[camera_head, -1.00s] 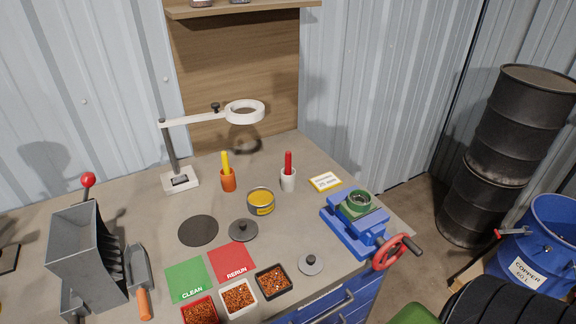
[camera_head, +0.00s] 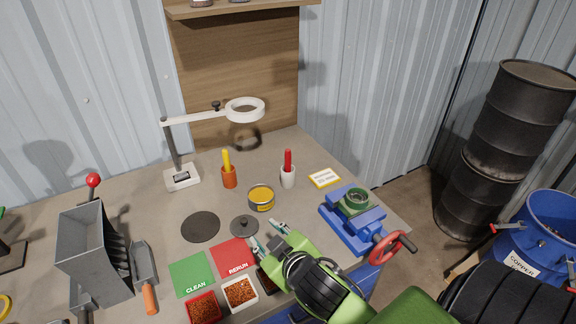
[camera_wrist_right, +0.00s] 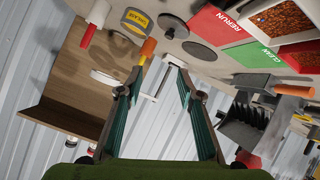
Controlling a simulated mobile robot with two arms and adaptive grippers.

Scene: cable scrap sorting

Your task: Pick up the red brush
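The red brush (camera_head: 288,160) stands upright in a white cup (camera_head: 288,178) toward the back right of the bench. In the right wrist view the red brush (camera_wrist_right: 88,36) shows at the upper left, beside the white cup (camera_wrist_right: 99,12). My right gripper (camera_head: 265,236) is above the front of the bench, over the trays, to the front left of the brush and apart from it. In the right wrist view its two fingers (camera_wrist_right: 160,75) are spread with nothing between them. My left gripper is in neither view.
A yellow brush in an orange cup (camera_head: 229,179), a yellow tin (camera_head: 261,198) and a ring lamp (camera_head: 245,110) stand nearby. A blue vise (camera_head: 353,220) is at the right. A hopper (camera_head: 90,255) stands at the left. Bare bench surrounds the white cup.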

